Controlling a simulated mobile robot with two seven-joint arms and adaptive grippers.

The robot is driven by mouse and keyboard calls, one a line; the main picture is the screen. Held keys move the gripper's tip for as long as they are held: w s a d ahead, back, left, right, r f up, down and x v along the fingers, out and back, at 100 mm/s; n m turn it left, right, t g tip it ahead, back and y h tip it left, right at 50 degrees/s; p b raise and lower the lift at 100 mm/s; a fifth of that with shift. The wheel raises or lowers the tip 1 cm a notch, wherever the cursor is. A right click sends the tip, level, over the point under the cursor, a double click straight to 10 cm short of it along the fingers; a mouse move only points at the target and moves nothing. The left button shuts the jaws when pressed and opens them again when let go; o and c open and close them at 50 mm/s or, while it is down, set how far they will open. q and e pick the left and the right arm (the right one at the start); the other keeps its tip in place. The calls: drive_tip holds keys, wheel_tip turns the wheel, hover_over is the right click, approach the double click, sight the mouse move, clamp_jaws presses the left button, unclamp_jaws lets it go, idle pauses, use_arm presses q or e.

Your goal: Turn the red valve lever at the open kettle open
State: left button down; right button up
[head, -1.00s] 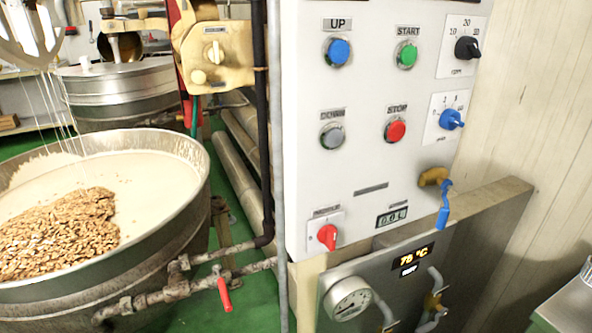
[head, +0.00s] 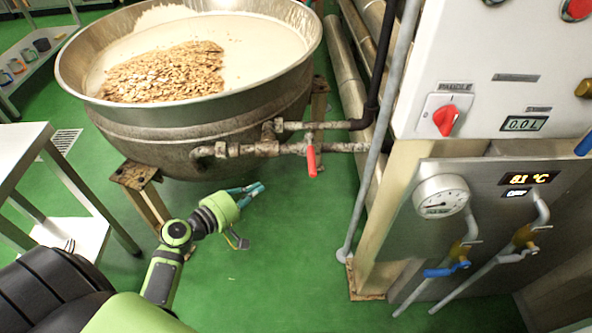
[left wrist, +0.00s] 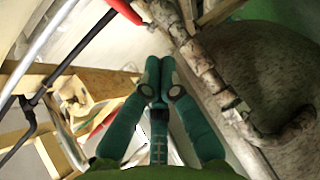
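The red valve lever (head: 311,160) hangs down from the rusty pipe (head: 340,147) at the open kettle (head: 205,128), which holds a white mass with almonds. My left gripper (head: 258,188) is below and left of the lever, apart from it, with its teal fingers pointing right. In the left wrist view its fingertips (left wrist: 158,78) are together with nothing seen between them. That view shows a red lever (left wrist: 124,10), probably the same one, at the top edge beyond the fingertips, near the pipe (left wrist: 205,75). My right gripper is out of view.
A grey upright pole (head: 378,140) and a control cabinet (head: 455,60) stand right of the lever. Below the cabinet is a steel panel (head: 480,195) with a gauge and smaller valves. A table (head: 20,150) stands left. Green floor (head: 270,260) is clear below the lever.

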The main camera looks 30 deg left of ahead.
use_arm(q)
wheel_tip(320, 180, up, 3)
drive_tip(key=p, duration=0.2)
approach(311, 152)
drive_tip(key=w+f, duration=0.2)
drive_tip(key=w, duration=0.1)
drive_tip(key=shift+w+d+f+t+h, duration=0.3)
drive_tip(key=shift+d, duration=0.15)
